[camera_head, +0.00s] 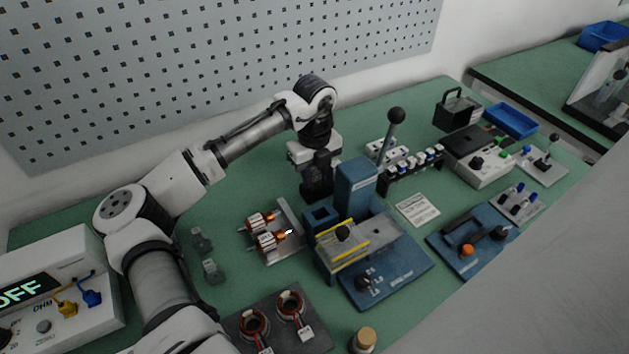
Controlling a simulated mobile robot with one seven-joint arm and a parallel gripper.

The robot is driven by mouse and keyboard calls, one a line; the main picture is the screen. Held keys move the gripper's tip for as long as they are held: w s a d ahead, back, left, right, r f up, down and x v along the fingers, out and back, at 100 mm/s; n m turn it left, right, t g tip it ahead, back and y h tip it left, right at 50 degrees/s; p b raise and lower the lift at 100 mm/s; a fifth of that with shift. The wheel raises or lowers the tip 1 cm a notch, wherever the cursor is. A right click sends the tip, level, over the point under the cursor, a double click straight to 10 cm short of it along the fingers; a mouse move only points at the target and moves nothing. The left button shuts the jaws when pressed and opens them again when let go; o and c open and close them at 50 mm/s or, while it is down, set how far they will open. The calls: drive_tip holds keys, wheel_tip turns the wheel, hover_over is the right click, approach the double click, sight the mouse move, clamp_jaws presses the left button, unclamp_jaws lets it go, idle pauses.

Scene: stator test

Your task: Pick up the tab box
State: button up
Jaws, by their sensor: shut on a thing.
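My gripper (318,188) points down over the back middle of the green bench, just left of the blue upright block (355,185) of a press-like fixture. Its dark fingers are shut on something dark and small. The held thing is mostly hidden and blends with the fingers, so I cannot tell its shape or whether it touches the bench. No label marks any object as the tab box.
Two copper-wound parts (265,232) sit by a grey plate left of the fixture. A tall black-knobbed lever (391,137) rises close right of my gripper. A black handled box (457,110) and a blue tray (511,120) stand at the back right. The pegboard (200,60) bounds the back.

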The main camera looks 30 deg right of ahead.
sight(315, 172)
wheel_tip(315, 172, up, 20)
drive_tip(key=b, duration=0.1)
drive_tip(key=shift+b, duration=0.4)
idle(0.3)
